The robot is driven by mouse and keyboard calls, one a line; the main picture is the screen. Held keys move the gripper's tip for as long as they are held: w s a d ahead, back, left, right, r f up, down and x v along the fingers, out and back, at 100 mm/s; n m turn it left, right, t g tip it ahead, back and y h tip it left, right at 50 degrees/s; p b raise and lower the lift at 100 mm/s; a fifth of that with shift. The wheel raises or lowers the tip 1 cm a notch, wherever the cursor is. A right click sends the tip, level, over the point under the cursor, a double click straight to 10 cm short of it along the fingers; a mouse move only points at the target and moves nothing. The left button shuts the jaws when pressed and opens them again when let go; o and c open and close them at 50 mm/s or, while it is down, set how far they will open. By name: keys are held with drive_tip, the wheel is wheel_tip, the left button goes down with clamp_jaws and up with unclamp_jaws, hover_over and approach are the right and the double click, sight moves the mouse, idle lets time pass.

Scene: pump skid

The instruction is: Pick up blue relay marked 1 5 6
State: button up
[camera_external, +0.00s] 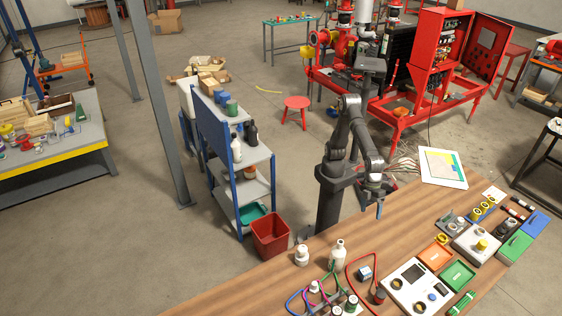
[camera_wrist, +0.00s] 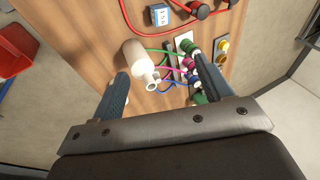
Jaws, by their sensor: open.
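The blue relay (camera_external: 365,272) is a small blue block with a pale label, lying on the wooden table beside a red cable. In the wrist view the relay (camera_wrist: 159,15) is at the top, its marking small and turned. My gripper (camera_external: 379,208) is above the table's far edge, up and back from the relay. In the wrist view my gripper (camera_wrist: 158,66) has its two fingers wide apart with nothing held. The relay lies beyond the fingertips, apart from them.
A white bottle (camera_external: 338,254) stands between my gripper's fingers in the wrist view. The red cable (camera_external: 350,266) runs beside the relay. Coloured cables with plugs (camera_external: 318,295) lie at the front. A white control box (camera_external: 417,288) is to the right. Bare wood (camera_external: 255,285) shows at left.

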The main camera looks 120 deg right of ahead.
drive_tip(key=w+a+f+n+g+h, duration=0.1)
drive_tip(key=w+a+f+n+h, duration=0.1)
drive_tip(key=w+a+f+n, duration=0.35)
drive_tip(key=n+g+h, duration=0.1)
drive_tip(key=n+h, duration=0.1)
drive_tip(key=n, duration=0.9)
hover_over(366, 271)
wheel_tip(366, 271, down, 8)
drive_tip(key=f, duration=1.2)
drive_tip(key=shift+d+f, duration=0.35)
drive_tip(key=f, duration=0.5)
drive_tip(key=shift+a, duration=0.25)
drive_tip(key=c, duration=1.1)
drive_tip(key=shift+c, duration=0.2)
